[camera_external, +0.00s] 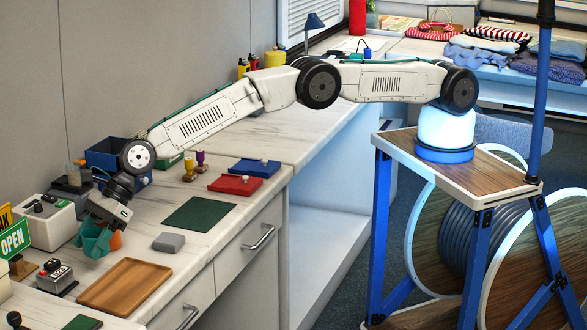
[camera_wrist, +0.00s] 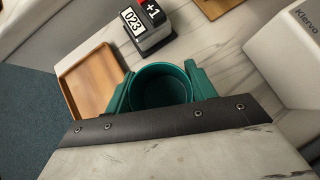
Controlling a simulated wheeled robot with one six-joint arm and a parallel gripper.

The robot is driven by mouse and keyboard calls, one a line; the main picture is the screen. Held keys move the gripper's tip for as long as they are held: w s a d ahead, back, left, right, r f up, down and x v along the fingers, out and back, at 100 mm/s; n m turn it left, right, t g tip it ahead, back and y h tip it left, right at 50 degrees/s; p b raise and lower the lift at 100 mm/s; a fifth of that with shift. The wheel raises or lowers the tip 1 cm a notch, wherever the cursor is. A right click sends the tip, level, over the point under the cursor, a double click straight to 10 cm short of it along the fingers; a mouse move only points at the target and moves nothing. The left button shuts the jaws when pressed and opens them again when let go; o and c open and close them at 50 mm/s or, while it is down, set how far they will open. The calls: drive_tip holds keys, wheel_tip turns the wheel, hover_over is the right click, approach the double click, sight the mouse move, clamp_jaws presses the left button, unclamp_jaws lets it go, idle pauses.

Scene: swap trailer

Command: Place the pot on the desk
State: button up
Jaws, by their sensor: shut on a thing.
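My gripper (camera_external: 97,238) is at the left part of the white marbled desk (camera_external: 142,228), pointing down. Its teal fingers are shut on a round teal-green pot (camera_wrist: 162,86), whose open, empty-looking mouth shows between them in the wrist view. In the external view the pot and fingers blend together in colour. An orange rounded thing (camera_external: 116,241) shows just right of the fingers and is partly hidden by them. I cannot tell whether the pot's bottom touches the desk.
A wooden tray (camera_external: 123,286) lies to the front right, also in the wrist view (camera_wrist: 92,82). A small number stamp (camera_external: 56,276) stands front left, a white device (camera_external: 46,217) behind left. A grey block (camera_external: 168,242) and green mat (camera_external: 200,214) lie right.

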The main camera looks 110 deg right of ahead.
drive_tip(key=shift+w, duration=0.35)
drive_tip(key=shift+f, duration=1.75)
drive_tip(key=shift+f, duration=0.15)
drive_tip(key=o, duration=1.1)
drive_tip(key=shift+c, duration=0.2)
drive_tip(key=shift+s+d+r, duration=0.15)
drive_tip(key=shift+s+r, duration=0.15)
drive_tip(key=shift+r, duration=0.35)
drive_tip(key=v, duration=1)
drive_tip(key=shift+s+r, duration=0.15)
drive_tip(key=shift+s, duration=0.3)
